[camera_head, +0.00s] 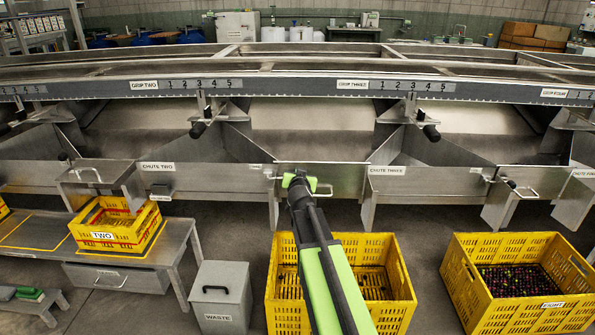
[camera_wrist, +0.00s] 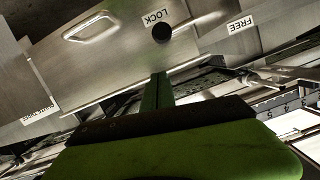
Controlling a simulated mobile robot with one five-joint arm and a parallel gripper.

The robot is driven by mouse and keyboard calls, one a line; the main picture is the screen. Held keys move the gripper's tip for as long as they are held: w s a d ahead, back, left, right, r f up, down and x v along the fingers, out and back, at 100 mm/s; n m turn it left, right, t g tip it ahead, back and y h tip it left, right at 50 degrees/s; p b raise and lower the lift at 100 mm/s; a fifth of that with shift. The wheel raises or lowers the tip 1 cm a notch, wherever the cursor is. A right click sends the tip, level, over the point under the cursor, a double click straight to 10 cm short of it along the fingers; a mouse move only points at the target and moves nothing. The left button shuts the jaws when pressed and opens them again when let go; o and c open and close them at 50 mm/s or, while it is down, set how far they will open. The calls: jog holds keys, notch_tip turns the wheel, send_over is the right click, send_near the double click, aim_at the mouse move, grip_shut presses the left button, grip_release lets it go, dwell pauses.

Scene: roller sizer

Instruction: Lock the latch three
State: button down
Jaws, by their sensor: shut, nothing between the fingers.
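The gate of chute three (camera_head: 345,178), a grey metal plate with a handle (camera_head: 325,191), is at the middle of the head view, left of the CHUTE THREE label (camera_head: 387,170). The wrist view shows the metal plate (camera_wrist: 110,62), its handle (camera_wrist: 88,26), an upside-down LOCK label (camera_wrist: 155,17) and a FREE label (camera_wrist: 240,23). A dark round knob or hole (camera_wrist: 162,34) sits beside LOCK; I cannot tell which. My gripper (camera_head: 298,178) is shut and empty at the gate's left end. Its narrow fingers (camera_wrist: 158,85) point at the dark round spot; contact is unclear.
Below the gate stands a yellow crate (camera_head: 400,272); my arm crosses above it. Another yellow crate (camera_head: 460,285) holding dark fruit is at right. A grey waste bin (camera_head: 222,295) and a metal bench (camera_head: 170,240) are at left. Black-ended levers (camera_head: 431,132) project above the chutes.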

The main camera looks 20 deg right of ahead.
jog(key=p+v, duration=0.1)
jog(key=v, duration=0.6)
jog(key=shift+s, duration=0.45)
jog(key=shift+d+f, duration=0.1)
jog(key=w+a+y, duration=0.1)
jog(key=a, duration=0.5)
jog(key=s+a+f+g+y, duration=0.2)
jog(key=s+a+f+g, duration=0.25)
jog(key=a+f, duration=0.35)
jog(key=s+a+f+n+g+y, duration=0.1)
jog(key=s+a+f+n+g, duration=0.15)
jog(key=s, duration=0.35)
jog(key=s+a+f+n+g+y, duration=0.1)
jog(key=s+a+f+n+g, duration=0.2)
jog(key=s, duration=0.4)
jog(key=s+a+f+n+g+y, duration=0.1)
jog(key=s+a+f+n+g, duration=0.1)
jog(key=s+f+g, duration=0.3)
notch_tip(320, 180, up, 32)
jog(key=t+p, duration=0.1)
jog(key=p, duration=3.1)
jog(key=shift+s+a+m, duration=0.15)
jog(key=shift+s+m, duration=0.2)
jog(key=shift+s, duration=0.05)
